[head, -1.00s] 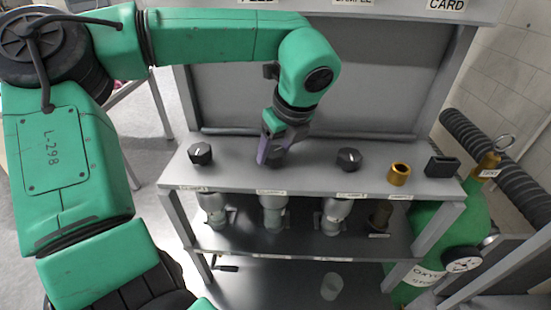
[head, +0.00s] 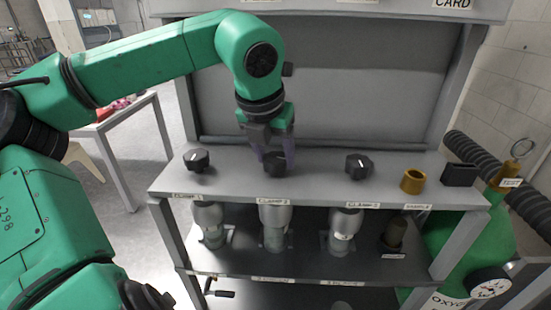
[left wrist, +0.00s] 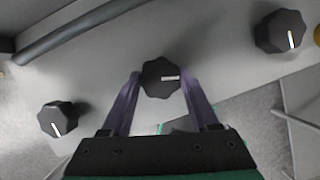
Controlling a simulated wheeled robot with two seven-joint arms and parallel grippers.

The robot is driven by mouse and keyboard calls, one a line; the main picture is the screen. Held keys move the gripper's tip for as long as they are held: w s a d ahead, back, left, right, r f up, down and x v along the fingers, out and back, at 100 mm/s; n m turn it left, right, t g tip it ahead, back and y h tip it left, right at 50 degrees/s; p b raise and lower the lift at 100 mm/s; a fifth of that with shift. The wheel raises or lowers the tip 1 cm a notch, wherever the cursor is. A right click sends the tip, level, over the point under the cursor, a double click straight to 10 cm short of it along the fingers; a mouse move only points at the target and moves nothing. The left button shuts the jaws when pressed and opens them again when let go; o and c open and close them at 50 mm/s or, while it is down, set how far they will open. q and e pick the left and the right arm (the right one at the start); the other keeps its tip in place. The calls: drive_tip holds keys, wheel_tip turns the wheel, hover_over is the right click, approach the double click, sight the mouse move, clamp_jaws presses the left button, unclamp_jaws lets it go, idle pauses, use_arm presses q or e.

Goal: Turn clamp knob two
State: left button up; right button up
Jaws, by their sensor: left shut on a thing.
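Clamp knob two (head: 275,166) is the dark middle knob on the grey shelf, above a label that reads CLAMP 2. My left gripper (head: 277,160) comes down on it from above, and its purple fingers are shut on the knob's sides. In the left wrist view the knob (left wrist: 163,78) sits between the fingertips. Its white mark points right in that picture. My right gripper is in neither view.
Another black knob (head: 197,160) stands to the left and one (head: 358,166) to the right. Further right are a brass ring (head: 413,180) and a black block (head: 459,174). A grey back panel (head: 330,90) rises behind the shelf. Glass-like vessels (head: 275,228) hang below.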

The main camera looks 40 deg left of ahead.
use_arm(q)
drive_tip(key=m+h, duration=0.1)
drive_tip(key=m, duration=0.2)
drive_tip(key=shift+a+r+m+h, duration=0.1)
drive_tip(key=shift+m+h, duration=0.2)
drive_tip(key=shift+m, duration=0.1)
drive_tip(key=m+h+p, duration=0.1)
drive_tip(key=m, duration=0.2)
drive_tip(key=shift+a+m, duration=0.1)
drive_tip(key=shift+m, duration=0.2)
drive_tip(key=m+h+p, duration=0.1)
drive_tip(key=m, duration=0.1)
drive_tip(key=m+p, duration=0.1)
drive_tip(key=m, duration=0.1)
drive_tip(key=shift+w+a+r+g+h+p, duration=0.1)
drive_tip(key=shift+g+h+p, duration=0.2)
drive_tip(key=shift+g+h, duration=0.1)
drive_tip(key=m+p, duration=0.1)
drive_tip(key=m, duration=0.1)
drive_tip(key=shift+m+g+h+p, duration=0.3)
drive_tip(key=shift+m+h+p, duration=0.1)
drive_tip(key=shift+m, duration=0.3)
drive_tip(key=shift+f, duration=0.2)
drive_tip(key=o, duration=1.4)
drive_tip(key=shift+a, duration=0.1)
drive_tip(key=shift+r, duration=0.1)
